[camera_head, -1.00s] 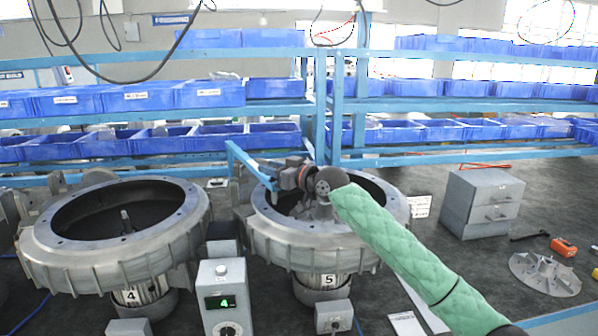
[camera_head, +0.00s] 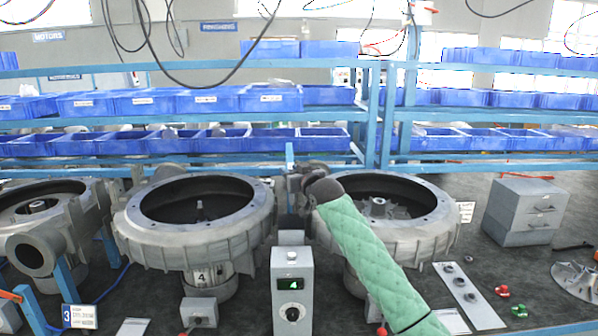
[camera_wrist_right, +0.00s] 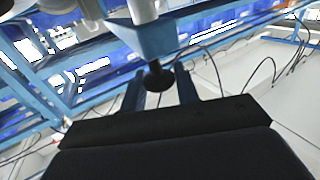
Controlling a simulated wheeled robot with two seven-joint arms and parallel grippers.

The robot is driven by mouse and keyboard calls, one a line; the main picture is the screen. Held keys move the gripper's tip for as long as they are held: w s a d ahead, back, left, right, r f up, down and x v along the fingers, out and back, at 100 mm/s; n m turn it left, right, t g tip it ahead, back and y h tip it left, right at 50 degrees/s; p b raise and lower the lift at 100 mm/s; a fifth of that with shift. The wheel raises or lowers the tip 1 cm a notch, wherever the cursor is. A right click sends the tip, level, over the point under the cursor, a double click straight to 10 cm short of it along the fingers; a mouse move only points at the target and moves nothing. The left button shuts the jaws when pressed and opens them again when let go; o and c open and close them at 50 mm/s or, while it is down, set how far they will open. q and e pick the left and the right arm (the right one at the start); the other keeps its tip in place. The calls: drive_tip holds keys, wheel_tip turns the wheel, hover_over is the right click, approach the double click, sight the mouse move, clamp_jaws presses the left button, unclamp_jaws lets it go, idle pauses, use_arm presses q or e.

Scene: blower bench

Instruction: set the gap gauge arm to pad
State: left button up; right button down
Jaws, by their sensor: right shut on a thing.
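My right gripper (camera_head: 293,182) is at the gap between the two big grey blower housings, partly hidden by my own wrist in the head view. In the right wrist view, the right gripper (camera_wrist_right: 160,88) has its two fingers on either side of a black knob (camera_wrist_right: 158,77) and is shut on it. The knob sits under a blue bracket (camera_wrist_right: 145,38), which looks like part of the gauge arm. In the head view a short blue upright piece (camera_head: 290,156) shows just behind the gripper. I cannot make out a pad. My left gripper is not in view.
Blower housing 4 (camera_head: 135,232) stands left of the gripper; another housing (camera_head: 415,238) stands right, under my forearm. A grey control box (camera_head: 291,262) with a green display stands in front. A drawer cabinet (camera_head: 522,222) is at right. Blue bin shelves (camera_head: 250,173) run behind.

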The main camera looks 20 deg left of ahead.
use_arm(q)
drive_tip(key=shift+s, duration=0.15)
use_arm(e)
drive_tip(key=shift+a+r, duration=0.1)
drive_tip(key=shift+r, duration=0.1)
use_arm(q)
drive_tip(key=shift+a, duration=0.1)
use_arm(e)
drive_tip(key=c, duration=1.1)
unclamp_jaws()
drive_tip(key=shift+f, duration=0.1)
drive_tip(key=shift+f, duration=0.1)
drive_tip(key=shift+s+d, duration=0.15)
drive_tip(key=shift+d, duration=0.05)
drive_tip(key=shift+s+d+f+b, duration=0.15)
drive_tip(key=shift+s+d+b, duration=0.15)
drive_tip(key=shift+b, duration=0.15)
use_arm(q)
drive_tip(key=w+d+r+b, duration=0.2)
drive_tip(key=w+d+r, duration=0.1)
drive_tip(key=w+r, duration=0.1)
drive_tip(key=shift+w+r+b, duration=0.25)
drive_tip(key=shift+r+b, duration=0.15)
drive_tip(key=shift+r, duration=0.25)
use_arm(e)
drive_tip(key=shift+r+v, duration=0.2)
drive_tip(key=shift+v, duration=3.05)
